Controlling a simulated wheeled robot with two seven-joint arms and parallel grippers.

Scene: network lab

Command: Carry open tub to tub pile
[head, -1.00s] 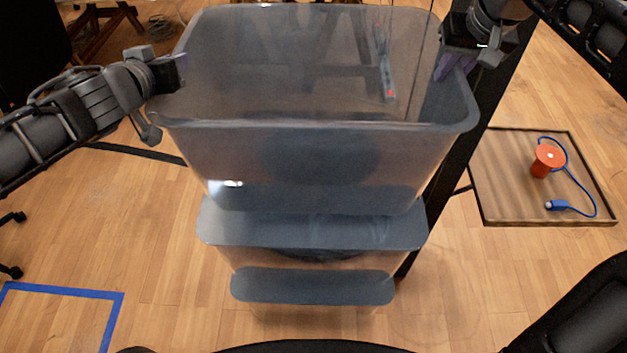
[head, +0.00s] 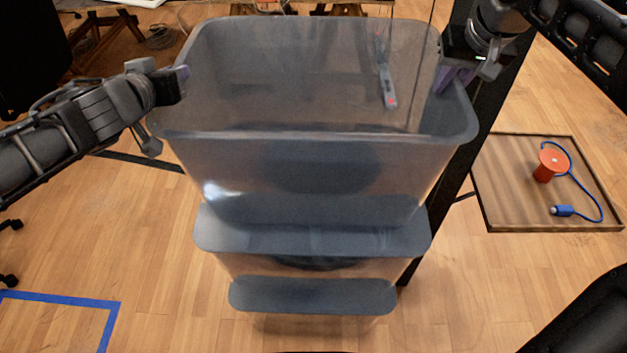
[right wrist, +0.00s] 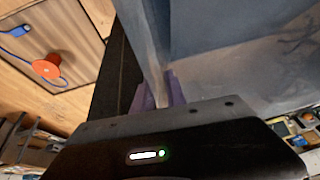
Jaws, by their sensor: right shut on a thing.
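The open tub (head: 300,150) is large, clear and grey, with a wide rim and an open top. It is upright in the middle of the head view. Directly below it is the tub pile (head: 315,240), partly hidden by the open tub; I cannot tell if they touch. My right gripper (head: 455,76) is shut on the tub's right rim, and the right wrist view shows the tub wall (right wrist: 215,75) between its purple fingers (right wrist: 160,92). My left gripper (head: 182,80) is at the left rim; its grip is unclear.
A wooden tray (head: 510,205) at right on the floor holds an orange spool (head: 550,165) and a blue cable (head: 585,195). A dark post (head: 455,170) stands right of the tubs. Blue tape (head: 70,300) marks the floor at lower left, where the floor is clear.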

